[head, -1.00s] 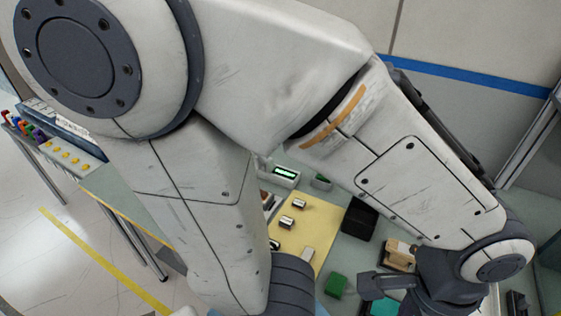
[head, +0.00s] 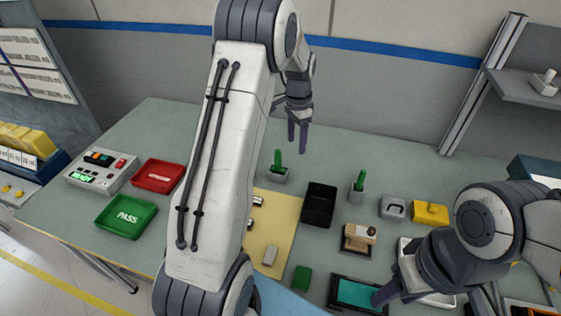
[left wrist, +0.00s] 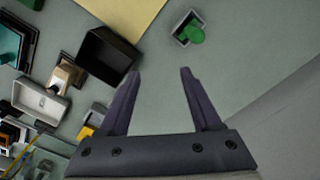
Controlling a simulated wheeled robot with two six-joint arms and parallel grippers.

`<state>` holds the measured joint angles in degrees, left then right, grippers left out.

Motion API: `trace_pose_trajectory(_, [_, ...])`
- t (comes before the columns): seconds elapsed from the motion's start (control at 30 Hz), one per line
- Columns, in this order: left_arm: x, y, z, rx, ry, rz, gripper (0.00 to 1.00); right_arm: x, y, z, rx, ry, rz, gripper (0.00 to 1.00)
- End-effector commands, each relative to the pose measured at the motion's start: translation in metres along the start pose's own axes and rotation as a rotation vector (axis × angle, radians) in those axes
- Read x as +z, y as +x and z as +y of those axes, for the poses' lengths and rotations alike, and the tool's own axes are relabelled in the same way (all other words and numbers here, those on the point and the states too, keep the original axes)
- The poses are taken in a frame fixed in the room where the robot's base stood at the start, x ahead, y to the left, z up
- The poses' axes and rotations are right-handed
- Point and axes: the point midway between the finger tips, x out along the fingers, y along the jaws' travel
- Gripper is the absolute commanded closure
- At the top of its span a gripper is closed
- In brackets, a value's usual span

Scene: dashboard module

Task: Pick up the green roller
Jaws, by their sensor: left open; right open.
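Two upright green pieces stand in small grey holders on the bench in the head view, one left (head: 278,160) and one right (head: 359,181) of a black bin; I cannot tell which is the roller. The left wrist view shows a green piece (left wrist: 195,33) in its holder, beyond the fingertips and to the right of the bin. My left gripper (head: 298,138) is open and empty, pointing down above the bench's back; it also shows in the left wrist view (left wrist: 160,75). My right gripper (head: 388,292) is over the front right, near a teal-topped tray; its fingers are partly hidden.
The black bin (head: 319,206) stands beside a yellow mat (head: 284,245) with small metal parts. A wooden block (head: 358,239), green block (head: 302,278) and teal-topped tray (head: 357,294) lie nearer. Red (head: 159,176) and green (head: 127,217) trays are left. My left arm hides the middle.

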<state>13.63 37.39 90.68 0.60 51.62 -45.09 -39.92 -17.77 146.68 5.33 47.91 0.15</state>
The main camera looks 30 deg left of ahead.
Motion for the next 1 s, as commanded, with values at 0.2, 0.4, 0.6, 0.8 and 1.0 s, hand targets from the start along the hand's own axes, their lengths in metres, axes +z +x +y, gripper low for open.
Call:
trace_pose_trajectory(0.2, [0.027, 0.027, -0.060, 0.000, -0.011, -0.011, 0.35, 0.000, -0.007, -0.001, 0.000, 0.000, 0.000, 0.50])
trace_pose_trajectory(0.4, [0.029, 0.058, -0.062, 0.002, -0.009, -0.014, 0.35, -0.001, -0.018, -0.001, 0.000, -0.001, 0.000, 0.50])
trace_pose_trajectory(0.6, [0.029, 0.077, -0.062, 0.000, -0.010, -0.011, 0.35, -0.001, -0.023, -0.002, 0.000, -0.002, 0.000, 0.50])
trace_pose_trajectory(0.8, [0.029, 0.095, -0.063, 0.002, -0.010, -0.013, 0.35, -0.002, -0.043, -0.003, 0.000, -0.005, 0.000, 0.50])
trace_pose_trajectory(1.0, [0.030, 0.122, -0.064, 0.000, -0.010, -0.011, 0.35, -0.003, -0.054, -0.004, 0.000, -0.008, 0.000, 0.50])
